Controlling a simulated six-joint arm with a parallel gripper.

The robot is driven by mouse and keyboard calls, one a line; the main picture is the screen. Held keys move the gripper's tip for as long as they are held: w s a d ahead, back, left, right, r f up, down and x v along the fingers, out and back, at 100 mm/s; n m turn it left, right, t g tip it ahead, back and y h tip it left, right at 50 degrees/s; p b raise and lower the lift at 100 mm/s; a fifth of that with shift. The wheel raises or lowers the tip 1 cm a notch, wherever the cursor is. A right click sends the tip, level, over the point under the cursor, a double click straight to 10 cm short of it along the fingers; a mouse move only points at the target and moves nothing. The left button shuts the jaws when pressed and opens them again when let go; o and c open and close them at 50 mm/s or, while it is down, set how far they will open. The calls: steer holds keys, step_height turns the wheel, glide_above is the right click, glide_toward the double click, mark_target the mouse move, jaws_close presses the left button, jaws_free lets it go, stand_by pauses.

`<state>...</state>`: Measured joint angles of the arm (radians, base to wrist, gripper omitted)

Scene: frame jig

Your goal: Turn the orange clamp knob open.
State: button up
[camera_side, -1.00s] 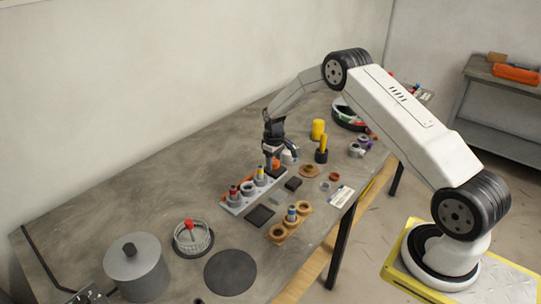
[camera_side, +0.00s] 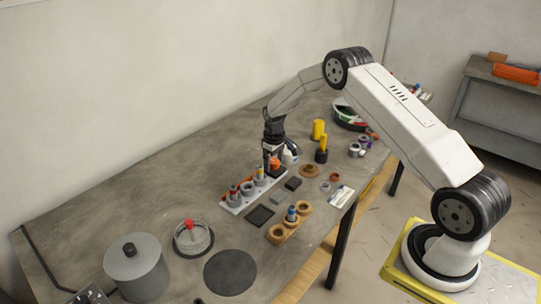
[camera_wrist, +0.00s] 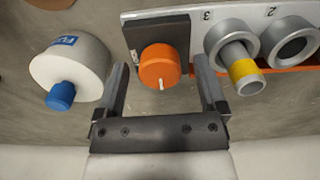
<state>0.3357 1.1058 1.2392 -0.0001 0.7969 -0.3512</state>
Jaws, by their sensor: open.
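The orange clamp knob (camera_wrist: 160,67) is a round knob with a small white mark on its face. It sits on a dark block at the end of the white jig rail (camera_wrist: 142,14). In the wrist view my gripper (camera_wrist: 165,78) is open, with one finger on each side of the knob and a visible gap on both sides. In the side view the knob (camera_side: 275,163) shows just below my gripper (camera_side: 272,160). Whether the fingertips reach down to the knob's full depth is unclear.
Grey ring sockets (camera_wrist: 232,42) stand to the knob's right, one holding a yellow-banded peg (camera_wrist: 243,75). A white bottle with a blue cap (camera_wrist: 60,95) stands close on the left. In the side view, a wooden ring holder (camera_side: 279,232) and a dark square pad (camera_side: 259,215) lie nearer the table edge.

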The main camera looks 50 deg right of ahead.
mark_target(274, 162)
step_height(274, 162, up, 7)
steer(key=shift+r, duration=0.15)
stand_by(0.4)
steer(key=shift+a+r, duration=0.1)
steer(key=shift+s+a+r, duration=0.15)
steer(key=shift+a, duration=0.05)
steer(key=s+a+r+t, duration=0.1)
steer(key=s+a+r, duration=0.6)
steer(key=s+a, duration=0.35)
steer(key=s+a+t, duration=0.1)
steer(key=s+a, duration=0.6)
steer(key=s, duration=0.7)
steer(key=shift+a+r+t, duration=0.2)
steer(key=shift+r+t, duration=0.05)
steer(key=shift+t, duration=0.05)
